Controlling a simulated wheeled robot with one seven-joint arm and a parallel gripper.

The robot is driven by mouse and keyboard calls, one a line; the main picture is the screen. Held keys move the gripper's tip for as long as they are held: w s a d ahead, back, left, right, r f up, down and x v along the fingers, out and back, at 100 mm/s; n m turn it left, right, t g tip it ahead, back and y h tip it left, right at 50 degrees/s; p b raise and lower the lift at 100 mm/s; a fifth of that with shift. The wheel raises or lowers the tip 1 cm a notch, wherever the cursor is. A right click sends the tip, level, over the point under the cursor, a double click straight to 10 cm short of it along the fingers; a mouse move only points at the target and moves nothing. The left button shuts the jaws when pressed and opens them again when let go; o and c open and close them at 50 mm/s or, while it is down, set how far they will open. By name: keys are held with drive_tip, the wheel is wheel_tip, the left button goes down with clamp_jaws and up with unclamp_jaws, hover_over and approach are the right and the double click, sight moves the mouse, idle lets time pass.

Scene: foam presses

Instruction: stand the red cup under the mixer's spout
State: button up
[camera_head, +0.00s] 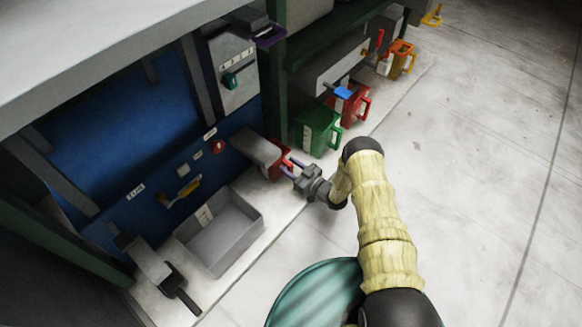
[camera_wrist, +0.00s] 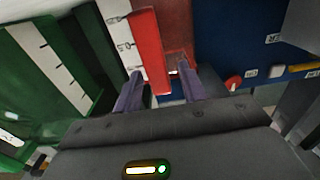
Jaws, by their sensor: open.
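A red cup (camera_head: 280,160) stands low by the blue press, beside a grey sloping block (camera_head: 256,147) that hides part of it. In the wrist view, the red cup (camera_wrist: 150,45) with a white scale strip stands upright ahead. My gripper (camera_head: 291,165) is open, its purple fingers at the cup. In the wrist view, the fingers (camera_wrist: 160,88) lie either side of the cup's red edge, apart from each other. I cannot tell whether they touch it. I cannot tell whether the grey block is the mixer's spout.
A green cup (camera_head: 318,130) stands close behind my gripper; another red cup (camera_head: 361,103) and an orange cup (camera_head: 402,58) stand further along. A grey open tray (camera_head: 257,236) and a black-handled tool (camera_head: 176,282) lie nearer. The floor (camera_head: 480,150) to the right is clear.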

drive_tip(key=shift+s+d+r, duration=0.1)
drive_tip(key=shift+r, duration=0.1)
drive_tip(key=p+v, duration=0.6)
drive_tip(key=v, duration=0.5)
drive_tip(key=shift+s+d, duration=0.25)
drive_tip(key=shift+s, duration=0.05)
drive_tip(key=shift+d, duration=0.1)
